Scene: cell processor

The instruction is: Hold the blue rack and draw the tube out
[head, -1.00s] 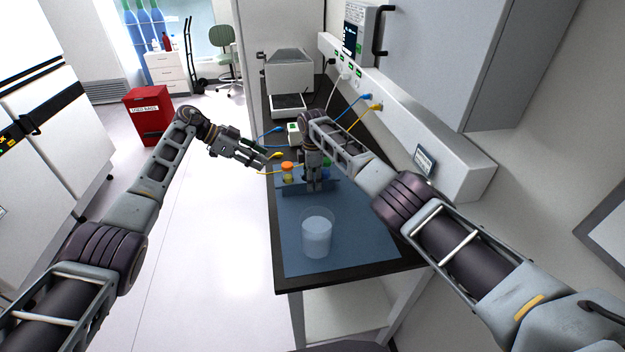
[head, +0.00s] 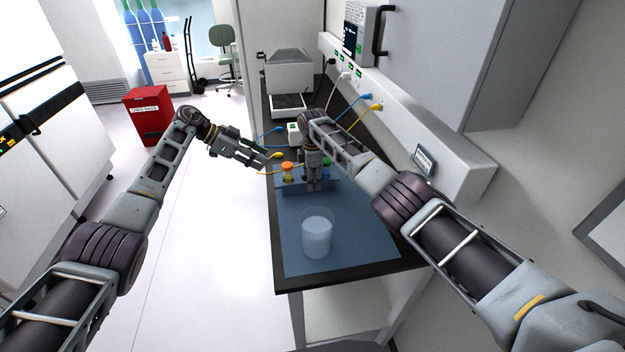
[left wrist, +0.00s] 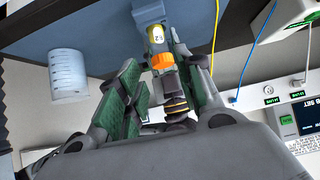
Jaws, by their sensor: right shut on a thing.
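The blue rack (head: 331,186) stands on the blue mat at the near part of the bench. A tube with an orange cap (head: 287,166) and yellow contents stands upright at its left end. My right gripper (head: 315,186) points down, shut on the blue rack; its contact is partly hidden. My left gripper (head: 266,162) is open, just left of the tube and apart from it. In the left wrist view the orange cap (left wrist: 162,61) and labelled yellow tube lie ahead, between the lines of the open fingers (left wrist: 160,72). Green and blue caps show partly behind my right gripper.
A clear beaker (head: 317,236) stands on the blue mat (head: 356,240) in front of the rack. Yellow and blue cables run behind the rack to the wall sockets (head: 362,97). A white device (head: 293,133) sits behind. The mat's right side is clear.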

